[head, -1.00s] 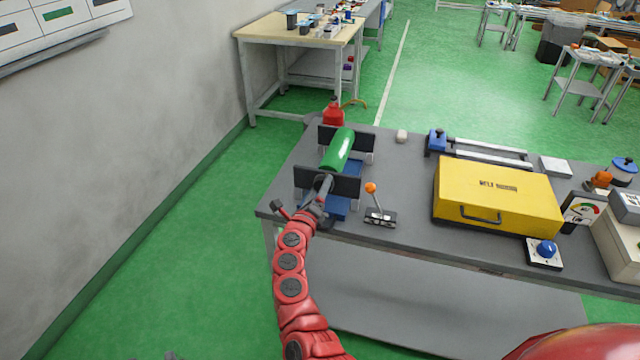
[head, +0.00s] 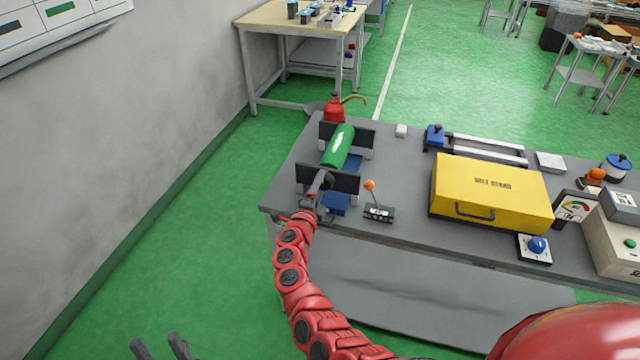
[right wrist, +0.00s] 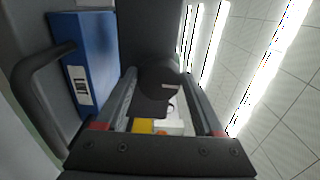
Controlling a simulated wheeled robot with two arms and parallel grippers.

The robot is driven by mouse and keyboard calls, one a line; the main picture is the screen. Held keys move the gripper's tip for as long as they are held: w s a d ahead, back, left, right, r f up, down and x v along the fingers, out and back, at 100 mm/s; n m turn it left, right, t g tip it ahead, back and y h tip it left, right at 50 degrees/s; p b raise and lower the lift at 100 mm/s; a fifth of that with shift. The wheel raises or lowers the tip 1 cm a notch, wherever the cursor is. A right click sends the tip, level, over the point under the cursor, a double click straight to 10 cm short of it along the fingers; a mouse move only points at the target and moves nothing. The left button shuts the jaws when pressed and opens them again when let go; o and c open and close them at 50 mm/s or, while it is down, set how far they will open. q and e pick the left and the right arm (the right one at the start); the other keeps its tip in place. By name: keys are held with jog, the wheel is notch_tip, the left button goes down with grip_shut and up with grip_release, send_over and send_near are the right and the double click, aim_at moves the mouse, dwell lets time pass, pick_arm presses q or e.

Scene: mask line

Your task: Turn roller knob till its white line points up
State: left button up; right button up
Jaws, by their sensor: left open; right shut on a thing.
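The green roller (head: 339,146) lies between two dark end plates on the near left of the grey table. My right gripper (head: 320,184) is at the near plate, at the roller's end. In the right wrist view, its two fingers (right wrist: 163,103) are closed on the sides of the dark round roller knob (right wrist: 160,78). A short pale mark shows on the knob, running roughly across that picture; I cannot tell surely whether it is the white line. In the head view the gripper mostly hides the knob. My left gripper (head: 160,346) is open and empty at the bottom left, over the floor.
An orange-tipped lever (head: 370,186) stands right of the roller, close to my right gripper. A yellow case (head: 490,190) and a blue dial (head: 537,245) are further right. A red can (head: 334,108) stands behind. Floor left of the table is clear.

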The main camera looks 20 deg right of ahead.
dwell(0.4)
jog(key=o, duration=1.4)
jog(key=shift+c, duration=0.2)
jog(key=b+v, duration=0.2)
jog(key=v, duration=1.5)
jog(key=shift+a+b, duration=0.25)
jog(key=shift+b, duration=0.15)
jog(key=shift+s+d, duration=0.1)
jog(key=shift+s, duration=0.05)
